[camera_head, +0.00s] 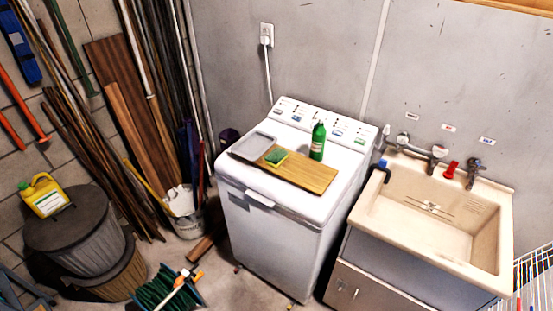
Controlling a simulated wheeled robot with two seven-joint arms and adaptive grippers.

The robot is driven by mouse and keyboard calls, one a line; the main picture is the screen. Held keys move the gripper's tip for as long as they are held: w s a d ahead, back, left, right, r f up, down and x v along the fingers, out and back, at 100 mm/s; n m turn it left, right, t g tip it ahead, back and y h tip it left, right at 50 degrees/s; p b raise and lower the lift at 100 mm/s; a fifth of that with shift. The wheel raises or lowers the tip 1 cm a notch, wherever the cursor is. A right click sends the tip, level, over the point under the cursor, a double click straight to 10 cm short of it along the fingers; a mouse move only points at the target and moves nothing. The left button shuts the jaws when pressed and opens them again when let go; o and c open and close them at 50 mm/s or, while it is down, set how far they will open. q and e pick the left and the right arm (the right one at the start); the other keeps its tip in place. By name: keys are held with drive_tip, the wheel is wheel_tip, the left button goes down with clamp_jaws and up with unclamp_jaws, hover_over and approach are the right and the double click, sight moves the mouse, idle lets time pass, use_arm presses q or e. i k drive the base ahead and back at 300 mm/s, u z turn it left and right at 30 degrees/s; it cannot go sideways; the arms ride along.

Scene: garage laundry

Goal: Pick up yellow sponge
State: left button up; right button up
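A small sponge (276,157), green on top with a yellow edge, lies on a wooden board (312,176) on top of the white washing machine (262,187). It is near the board's left end, close to a grey tray (252,146). A green bottle (317,141) stands upright to the right of the sponge, at the board's back edge. Neither of my grippers shows in the head view.
A utility sink (440,215) with taps stands to the right of the washer. At the left are a lidded bin (73,225) with a yellow jug (45,195) on it, a green hose reel (166,289) and leaning poles. Some floor in front of the washer is clear.

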sight(275, 158)
drive_tip(key=z, duration=0.9)
drive_tip(key=i, duration=0.75)
drive_tip(key=u, duration=0.5)
